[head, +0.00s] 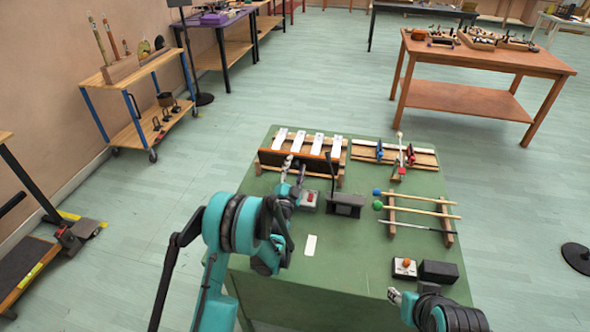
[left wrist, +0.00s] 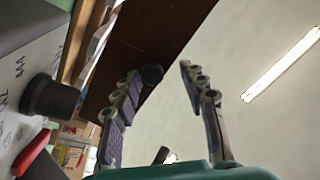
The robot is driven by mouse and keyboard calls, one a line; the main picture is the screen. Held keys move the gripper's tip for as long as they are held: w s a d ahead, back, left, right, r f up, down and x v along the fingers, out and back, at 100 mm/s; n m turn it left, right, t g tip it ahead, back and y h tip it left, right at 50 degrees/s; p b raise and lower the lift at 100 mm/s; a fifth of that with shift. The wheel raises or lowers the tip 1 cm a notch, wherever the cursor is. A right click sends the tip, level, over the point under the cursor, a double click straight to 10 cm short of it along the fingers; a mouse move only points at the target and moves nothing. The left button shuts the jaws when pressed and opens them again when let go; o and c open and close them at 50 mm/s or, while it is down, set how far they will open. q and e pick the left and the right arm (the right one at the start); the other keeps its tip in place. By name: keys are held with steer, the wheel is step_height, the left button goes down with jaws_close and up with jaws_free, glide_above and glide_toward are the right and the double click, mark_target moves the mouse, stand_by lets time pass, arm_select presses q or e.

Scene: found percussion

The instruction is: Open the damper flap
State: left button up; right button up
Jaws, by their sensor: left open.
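The bar instrument (head: 308,140) with white bars stands at the back left of the green table. A dark brown panel with an orange upper edge, which looks like the damper flap (head: 270,158), stands along its front side. In the left wrist view, a dark brown panel (left wrist: 150,35) fills the upper middle, with a round dark knob (left wrist: 152,74) on it. My left gripper (head: 290,168) is in front of the panel. Its fingers (left wrist: 160,82) are open, and the knob shows between them, nearer the left finger. Contact is unclear. My right gripper (head: 394,296) is low at the table's front right; its jaws are unclear.
A small box with a red button (head: 309,198) and a black stand (head: 345,204) are close to the left gripper. Mallets on a wooden rack (head: 420,212) lie at right. Another button box (head: 404,268) and a black block (head: 438,272) are near the right gripper.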

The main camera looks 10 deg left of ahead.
arm_select(q)
step_height(320, 180, up, 9)
stand_by(0.3)
steer(key=shift+s, duration=0.1)
